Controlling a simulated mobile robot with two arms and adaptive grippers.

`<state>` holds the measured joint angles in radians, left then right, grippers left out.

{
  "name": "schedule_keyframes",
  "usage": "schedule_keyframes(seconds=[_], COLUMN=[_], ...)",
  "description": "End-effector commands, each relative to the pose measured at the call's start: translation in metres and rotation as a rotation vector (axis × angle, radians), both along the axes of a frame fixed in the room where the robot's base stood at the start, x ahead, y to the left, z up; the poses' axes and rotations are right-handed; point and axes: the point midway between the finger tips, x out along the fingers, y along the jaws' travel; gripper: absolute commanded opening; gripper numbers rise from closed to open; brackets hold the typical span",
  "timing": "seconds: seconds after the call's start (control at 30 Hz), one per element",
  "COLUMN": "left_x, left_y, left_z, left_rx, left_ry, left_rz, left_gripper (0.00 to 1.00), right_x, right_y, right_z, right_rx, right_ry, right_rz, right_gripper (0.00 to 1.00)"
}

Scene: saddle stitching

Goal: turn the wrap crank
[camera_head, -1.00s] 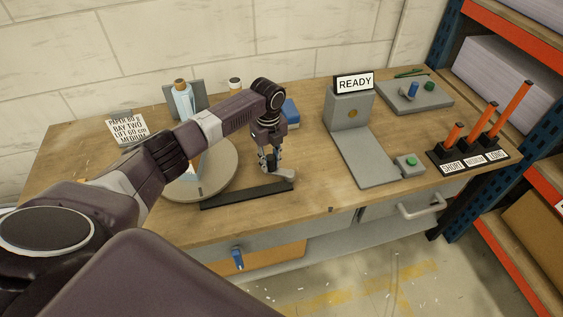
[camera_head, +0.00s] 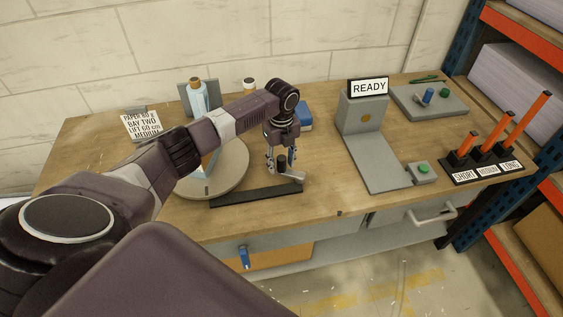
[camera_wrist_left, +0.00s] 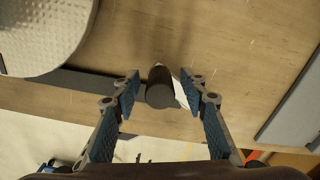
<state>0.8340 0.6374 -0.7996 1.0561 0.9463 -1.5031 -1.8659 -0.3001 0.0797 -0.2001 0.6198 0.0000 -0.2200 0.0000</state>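The wrap crank has a dark upright knob (camera_head: 282,162) near the right end of a black bar (camera_head: 250,198) beside the round turntable (camera_head: 232,181). My left gripper (camera_head: 281,166) is lowered over the knob. In the left wrist view, the dark knob (camera_wrist_left: 160,88) stands between the two blue-padded fingers of my left gripper (camera_wrist_left: 162,88), with a gap on each side. The left gripper is open. A light end piece shows just beyond the knob. My right gripper is in neither view.
A blue-white bottle (camera_head: 198,98) and a paper sign (camera_head: 142,125) stand behind my left arm. A grey READY station (camera_head: 362,115) with a green button (camera_head: 423,169) is to the right. Orange rods (camera_head: 490,140) stand in a labelled rack. A blue block (camera_head: 304,117) lies behind the gripper.

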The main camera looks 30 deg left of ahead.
Motion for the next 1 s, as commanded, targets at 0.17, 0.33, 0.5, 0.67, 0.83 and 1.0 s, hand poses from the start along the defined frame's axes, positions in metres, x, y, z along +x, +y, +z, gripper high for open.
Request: schedule_keyframes(seconds=[0.17,0.33,0.5,0.67,0.83,1.0], left_x=[0.001,0.001,0.001,0.0,0.0,0.0], left_y=[0.0,0.0,0.001,0.0,0.0,0.0], left_z=[0.01,0.043,0.08,0.105,0.119,0.121], left_rx=[-0.001,0.0,0.001,0.0,0.0,0.0], left_ry=[-0.002,-0.004,-0.004,-0.002,-0.001,-0.001], left_rz=[-0.001,-0.001,0.001,-0.001,0.0,0.001], left_gripper=[0.4,0.4,0.4,0.4,0.4,0.4], right_x=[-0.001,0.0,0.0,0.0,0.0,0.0], right_y=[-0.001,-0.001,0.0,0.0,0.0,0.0], right_z=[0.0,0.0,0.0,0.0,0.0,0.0], right_rx=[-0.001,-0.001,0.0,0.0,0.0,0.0], right_ry=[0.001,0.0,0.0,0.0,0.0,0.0], right_rz=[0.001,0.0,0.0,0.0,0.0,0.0], right_gripper=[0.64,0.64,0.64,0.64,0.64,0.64])
